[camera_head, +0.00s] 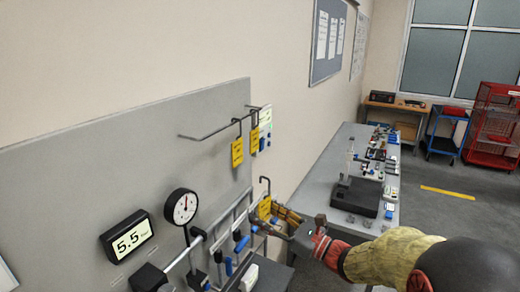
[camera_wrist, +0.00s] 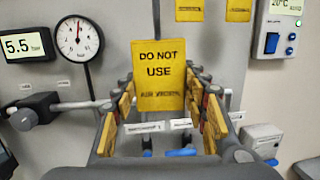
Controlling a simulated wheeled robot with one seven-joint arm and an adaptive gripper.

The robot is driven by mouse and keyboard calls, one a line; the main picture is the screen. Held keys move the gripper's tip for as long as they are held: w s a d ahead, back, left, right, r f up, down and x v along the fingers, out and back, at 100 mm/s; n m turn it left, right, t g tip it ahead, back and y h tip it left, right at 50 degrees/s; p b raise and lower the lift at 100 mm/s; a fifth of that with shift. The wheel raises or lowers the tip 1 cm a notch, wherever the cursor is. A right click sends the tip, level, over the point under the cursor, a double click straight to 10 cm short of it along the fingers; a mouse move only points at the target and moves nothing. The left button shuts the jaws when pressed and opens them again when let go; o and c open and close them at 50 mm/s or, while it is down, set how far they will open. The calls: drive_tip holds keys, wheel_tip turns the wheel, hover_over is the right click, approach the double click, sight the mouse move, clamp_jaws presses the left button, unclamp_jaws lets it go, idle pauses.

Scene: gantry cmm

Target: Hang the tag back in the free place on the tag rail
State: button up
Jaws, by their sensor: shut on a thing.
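A yellow tag (camera_wrist: 158,75) reading DO NOT USE is pinched between the fingertips of my gripper (camera_wrist: 160,88), facing the wrist camera. In the head view the tag (camera_head: 264,207) hangs below a dark hook, in front of my gripper (camera_head: 275,213). The tag rail (camera_head: 205,136) is a dark bar standing out from the grey panel. Two other yellow tags (camera_head: 237,153) and (camera_head: 254,141) hang side by side on its right part. Its left part is bare. The held tag is apart from the rail, below and right of it.
A pressure gauge (camera_head: 181,206) and a 5.5 display (camera_head: 126,237) are on the panel (camera_head: 60,180). Pipes with blue-handled valves (camera_head: 241,240) run below the rail. A grey bench (camera_head: 330,163) with equipment stands to the right. The space before the rail's left part looks clear.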

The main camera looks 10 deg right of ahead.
wheel_tip(320, 180, up, 15)
drive_tip(key=s+a+n+g+y+p, duration=0.1)
drive_tip(key=s+a+g+y+p, duration=0.1)
drive_tip(key=p, duration=0.6)
drive_tip(key=w+a+f+b, duration=0.1)
drive_tip(key=w+a+f, duration=0.1)
drive_tip(key=w+a, duration=0.6)
drive_tip(key=shift+w+a+f, duration=0.2)
drive_tip(key=shift+a+f, duration=0.2)
drive_tip(key=shift+a, duration=1)
drive_tip(key=o, duration=1)
